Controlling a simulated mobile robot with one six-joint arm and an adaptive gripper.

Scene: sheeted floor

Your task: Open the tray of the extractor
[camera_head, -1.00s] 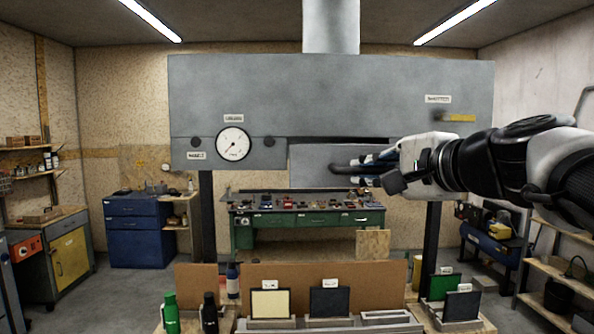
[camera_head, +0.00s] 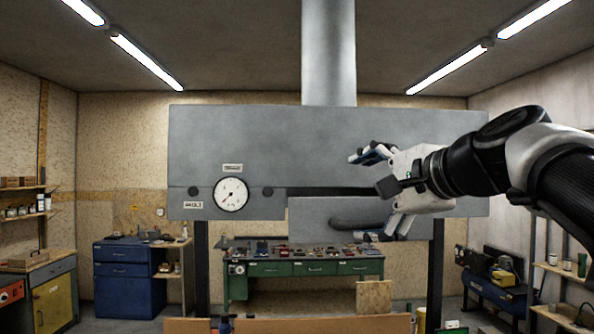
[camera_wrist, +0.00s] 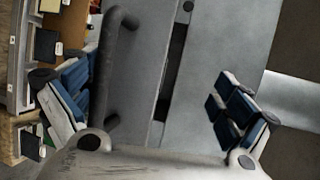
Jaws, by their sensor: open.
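The extractor (camera_head: 320,140) is a wide grey metal hood across the middle of the head view. Its tray (camera_head: 310,215) shows as a grey front panel in the lower middle, below a dark slot. A dark bar handle (camera_head: 345,223) is on the tray's front, with its right part hidden behind my fingers. My gripper (camera_head: 368,195) is open in front of the tray. In the wrist view the handle (camera_wrist: 112,70) lies beside the left fingers of my gripper (camera_wrist: 152,95), inside the spread. The right fingers are over the hood face. Contact cannot be told.
A round gauge (camera_head: 231,194) is on the hood's left. A green workbench (camera_head: 300,268) with several small items stands behind, below the hood. A blue cabinet (camera_head: 128,280) is at the left and shelves (camera_head: 560,285) are at the right. A brown board (camera_head: 290,325) edges the bottom.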

